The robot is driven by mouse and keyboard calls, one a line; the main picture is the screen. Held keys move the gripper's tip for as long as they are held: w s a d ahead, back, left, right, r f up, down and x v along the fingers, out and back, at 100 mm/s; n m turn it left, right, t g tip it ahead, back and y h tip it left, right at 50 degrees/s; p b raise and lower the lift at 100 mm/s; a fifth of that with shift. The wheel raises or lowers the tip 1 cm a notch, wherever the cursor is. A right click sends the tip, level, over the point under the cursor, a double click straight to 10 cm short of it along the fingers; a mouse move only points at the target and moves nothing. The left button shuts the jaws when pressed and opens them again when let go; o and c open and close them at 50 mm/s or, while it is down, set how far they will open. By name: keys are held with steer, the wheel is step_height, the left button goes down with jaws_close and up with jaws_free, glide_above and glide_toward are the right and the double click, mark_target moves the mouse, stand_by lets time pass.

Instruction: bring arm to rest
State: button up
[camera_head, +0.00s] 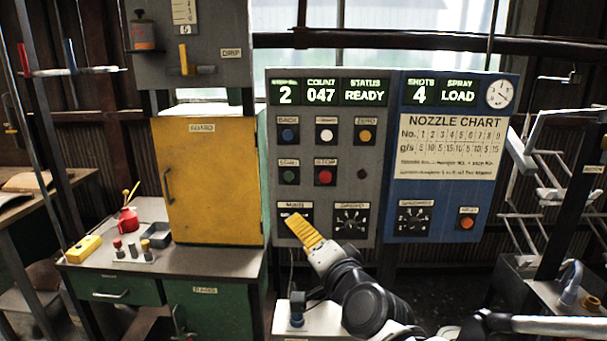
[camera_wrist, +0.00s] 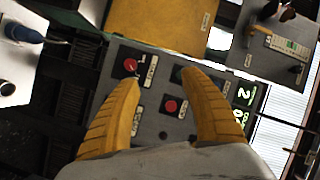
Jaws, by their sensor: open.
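My gripper (camera_head: 297,222) has yellow fingers and is in front of the lower left of the grey control panel (camera_head: 350,105), over the area of the MAINS label. In the wrist view my gripper (camera_wrist: 160,76) is open, with nothing between its fingers. A red knob (camera_wrist: 130,65) and a red button (camera_wrist: 171,105) on the panel show between the fingers. I cannot tell how far the fingertips are from the panel. The arm reaches up from the lower right in the head view.
A yellow guard door (camera_head: 215,180) stands left of the panel. A green bench (camera_head: 205,275) below it holds a red oil can (camera_head: 128,219) and a yellow box (camera_head: 84,248). A blue panel (camera_head: 450,215) adjoins on the right, then a hanger rack (camera_head: 545,190).

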steer(key=s+d+f+n+g+h, duration=0.3)
steer(key=s+d+f, duration=0.3)
steer(key=s+d, duration=0.3)
steer(key=s+d+f+n+g+h, duration=0.3)
steer(key=s+d+f+n+g, duration=0.2)
steer(key=s+d, duration=0.5)
steer(key=shift+s+f+h, duration=0.3)
steer(key=shift+s+f, duration=0.5)
steer(key=shift+s, duration=0.3)
